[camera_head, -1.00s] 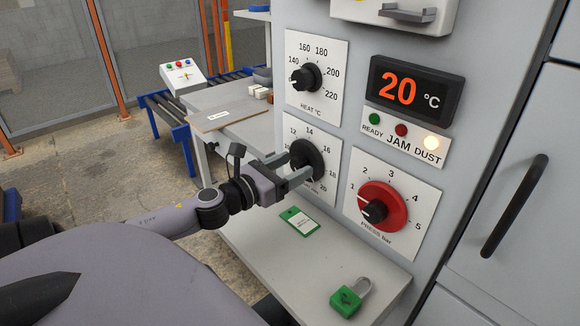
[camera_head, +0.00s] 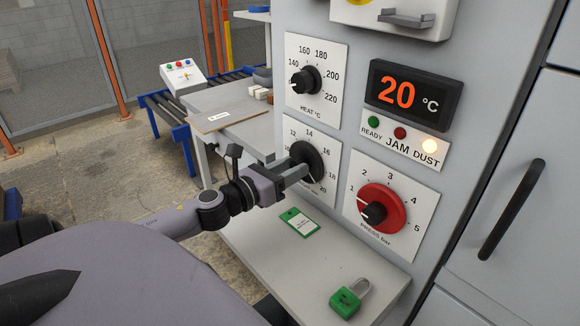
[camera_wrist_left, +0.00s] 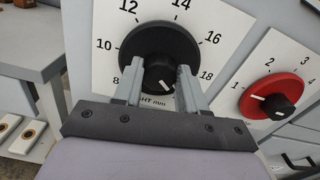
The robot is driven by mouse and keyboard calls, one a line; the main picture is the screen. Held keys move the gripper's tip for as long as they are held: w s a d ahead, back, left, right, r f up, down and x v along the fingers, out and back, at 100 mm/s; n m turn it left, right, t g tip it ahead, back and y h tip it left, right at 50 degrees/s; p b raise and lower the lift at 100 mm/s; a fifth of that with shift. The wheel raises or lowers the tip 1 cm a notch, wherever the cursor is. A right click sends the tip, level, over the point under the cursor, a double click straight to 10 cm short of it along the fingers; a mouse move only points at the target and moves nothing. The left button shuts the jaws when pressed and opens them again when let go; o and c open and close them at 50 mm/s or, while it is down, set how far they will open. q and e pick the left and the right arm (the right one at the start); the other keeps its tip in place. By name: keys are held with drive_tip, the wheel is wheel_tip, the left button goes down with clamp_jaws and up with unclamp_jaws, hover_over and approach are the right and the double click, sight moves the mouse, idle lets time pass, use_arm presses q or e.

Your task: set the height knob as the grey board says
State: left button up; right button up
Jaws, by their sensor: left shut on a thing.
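A flat grey-brown board (camera_head: 236,112) with a white label lies on the side table; the label is too small to read. My right gripper is out of view.
Beside the height dial are the HEAT knob (camera_head: 304,80) above and the red PRESS knob (camera_head: 382,208) at lower right. A green tag (camera_head: 299,222) and green padlock (camera_head: 347,299) lie on the shelf (camera_head: 285,262) below. The DUST lamp (camera_head: 431,146) glows.

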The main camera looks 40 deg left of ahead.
use_arm(q)
drive_tip(key=n+p, duration=0.1)
drive_tip(key=n, duration=0.2)
drive_tip(key=shift+r+n+p, duration=0.1)
drive_tip(key=shift+n+p, duration=0.2)
drive_tip(key=shift+p, duration=0.1)
drive_tip(key=n+p, duration=0.1)
drive_tip(key=n, duration=0.2)
drive_tip(key=shift+a+n+p, duration=0.1)
drive_tip(key=shift+n+p, duration=0.2)
drive_tip(key=shift+p, duration=0.05)
drive_tip(key=n+p, duration=0.2)
drive_tip(key=n, duration=0.1)
drive_tip(key=shift+n, duration=0.4)
drive_tip(key=m, duration=1)
drive_tip(key=m+p, duration=0.1)
drive_tip(key=m, duration=0.9)
drive_tip(key=m+p, duration=0.1)
drive_tip(key=m, duration=0.9)
drive_tip(key=shift+d+f+m, duration=0.35)
drive_tip(key=shift+m, duration=0.05)
